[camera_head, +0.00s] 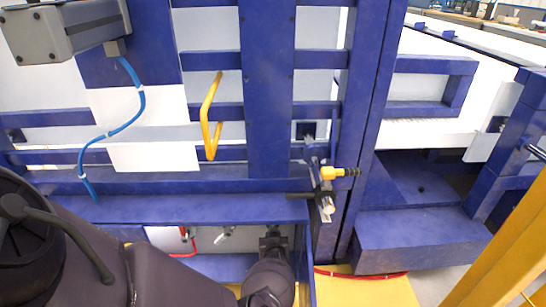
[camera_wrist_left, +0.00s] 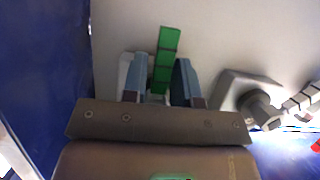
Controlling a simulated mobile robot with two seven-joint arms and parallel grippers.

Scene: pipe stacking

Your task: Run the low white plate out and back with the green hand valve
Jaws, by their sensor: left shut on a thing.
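The green hand valve (camera_wrist_left: 168,42) is an upright green bar in the left wrist view, with its lower end between the fingers of my left gripper (camera_wrist_left: 159,76). The gripper is shut on it. A pale plate-like surface (camera_wrist_left: 225,35) lies behind the valve; I cannot tell if it is the low white plate. In the head view my left arm reaches in low from the left, and its wrist end is under the blue beam. The green valve is hidden there. A white panel (camera_head: 165,238) shows below the beam. My right gripper is not in view.
A blue frame beam (camera_head: 200,208) runs just above my left wrist. A grey fitting with a dark knob (camera_wrist_left: 258,108) sits right of the gripper. A blue wall (camera_wrist_left: 48,70) is at left.

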